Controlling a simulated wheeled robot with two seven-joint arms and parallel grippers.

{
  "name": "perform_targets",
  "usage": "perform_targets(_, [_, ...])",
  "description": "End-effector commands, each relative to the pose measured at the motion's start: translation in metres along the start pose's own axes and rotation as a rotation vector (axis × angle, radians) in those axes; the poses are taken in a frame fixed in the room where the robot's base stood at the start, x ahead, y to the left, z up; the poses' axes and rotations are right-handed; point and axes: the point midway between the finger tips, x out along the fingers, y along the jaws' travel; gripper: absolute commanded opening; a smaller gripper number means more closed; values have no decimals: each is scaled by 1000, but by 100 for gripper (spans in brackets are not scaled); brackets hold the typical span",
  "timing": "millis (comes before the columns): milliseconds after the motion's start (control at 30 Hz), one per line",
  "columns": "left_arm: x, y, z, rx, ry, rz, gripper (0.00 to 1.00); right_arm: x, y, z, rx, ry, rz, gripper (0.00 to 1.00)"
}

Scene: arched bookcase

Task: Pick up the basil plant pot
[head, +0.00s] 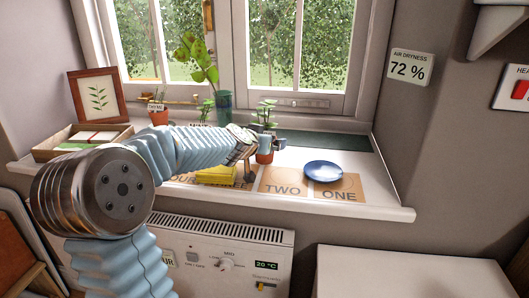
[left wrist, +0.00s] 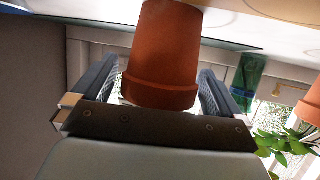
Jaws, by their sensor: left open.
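A terracotta pot (head: 265,156) with a small green plant (head: 265,112) above it stands on the windowsill (head: 385,211); I take it for the basil. My left gripper (head: 262,146) reaches it from the left and partly hides it. In the left wrist view the pot (left wrist: 162,50) appears upside down between the two fingers of the left gripper (left wrist: 157,88). The fingers are open, one on each side of the pot. I cannot tell whether either finger touches it. My right gripper is not in view.
Left of the pot are a green vase (head: 224,108) with a tall plant and a small labelled terracotta pot (head: 159,116). A yellow object (head: 215,174) lies in front. A blue plate (head: 323,170) sits on the mat marked ONE, to the right. The window is behind.

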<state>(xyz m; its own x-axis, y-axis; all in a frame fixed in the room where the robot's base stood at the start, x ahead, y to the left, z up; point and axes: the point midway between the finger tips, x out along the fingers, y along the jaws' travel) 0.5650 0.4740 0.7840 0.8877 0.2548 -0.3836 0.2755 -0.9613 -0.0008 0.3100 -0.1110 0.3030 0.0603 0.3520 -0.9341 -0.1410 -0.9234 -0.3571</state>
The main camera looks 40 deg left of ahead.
Motion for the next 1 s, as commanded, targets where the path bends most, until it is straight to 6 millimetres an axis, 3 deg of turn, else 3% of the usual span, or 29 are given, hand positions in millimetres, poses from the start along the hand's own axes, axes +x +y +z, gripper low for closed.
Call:
perform_targets(100, [12,0,0,-2,0,0,100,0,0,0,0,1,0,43])
perform_targets(333, [14,0,-1,-1,0,0,100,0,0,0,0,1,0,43])
perform_targets(733, [13,0,-1,-1,0,0,40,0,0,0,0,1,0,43])
perform_targets(1000, [12,0,-5,-1,2,0,38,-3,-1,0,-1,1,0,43])
